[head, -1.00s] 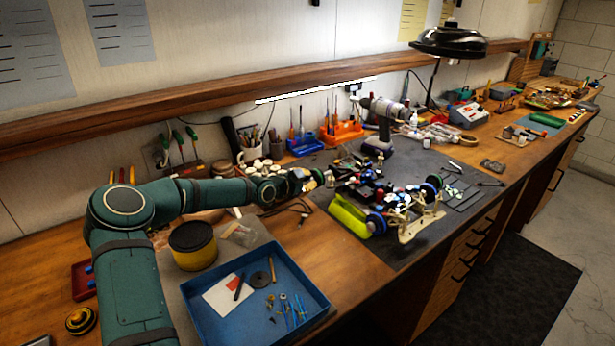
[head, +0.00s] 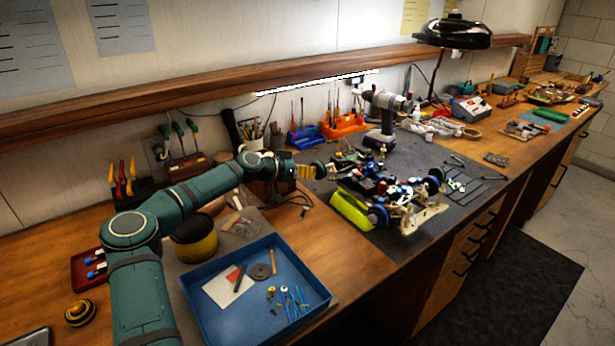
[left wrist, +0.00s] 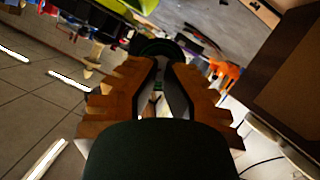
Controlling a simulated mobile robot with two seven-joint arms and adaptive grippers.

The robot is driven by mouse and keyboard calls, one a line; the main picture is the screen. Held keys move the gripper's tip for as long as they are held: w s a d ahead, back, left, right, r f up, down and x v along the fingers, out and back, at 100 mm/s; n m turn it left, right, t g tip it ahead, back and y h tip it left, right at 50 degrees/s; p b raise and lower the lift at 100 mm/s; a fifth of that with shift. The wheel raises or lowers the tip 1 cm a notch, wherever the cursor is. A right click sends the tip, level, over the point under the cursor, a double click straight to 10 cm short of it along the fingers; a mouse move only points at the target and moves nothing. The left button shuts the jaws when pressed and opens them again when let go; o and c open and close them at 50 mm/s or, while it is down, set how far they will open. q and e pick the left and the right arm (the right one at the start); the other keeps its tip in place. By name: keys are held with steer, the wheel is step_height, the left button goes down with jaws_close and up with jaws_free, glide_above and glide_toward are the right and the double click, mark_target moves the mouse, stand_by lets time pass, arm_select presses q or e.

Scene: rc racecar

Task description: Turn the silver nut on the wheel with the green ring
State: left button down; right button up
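The RC car (head: 385,192) stands on the dark mat with its wheels showing. One green-ringed wheel (head: 319,170) is at its left end, close to my left gripper (head: 316,172). Another green-ringed wheel (head: 436,174) is at the far right, and a blue-ringed wheel (head: 378,217) is at the front. The left gripper points right towards the near green-ringed wheel. In the left wrist view, a gap shows between its fingers (left wrist: 160,68), with a dark wheel (left wrist: 155,47) just beyond the tips. I cannot make out the silver nut or tell contact. My right gripper is not in view.
A blue tray (head: 196,300) with small parts lies in front of my arm. A yellow-and-black tin (head: 194,238) stands below the forearm. A drill (head: 384,118) stands behind the car.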

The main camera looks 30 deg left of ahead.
arm_select(q)
steer(key=n+h, duration=0.1)
steer(key=n, duration=0.1)
steer(key=f+n+h+b, duration=0.1)
steer(key=n, duration=0.1)
steer(key=shift+d+g+h, duration=0.15)
steer(key=shift+g+h, duration=0.15)
steer(key=shift+h, duration=0.1)
stand_by(0.4)
steer(key=c, duration=0.8)
jaws_free()
steer(key=shift+d, duration=0.1)
steer(key=shift+w+r, duration=0.1)
steer(key=shift+a+r, duration=0.15)
steer(key=shift+a, duration=0.05)
step_height(320, 180, up, 10)
steer(key=shift+d+f, duration=0.1)
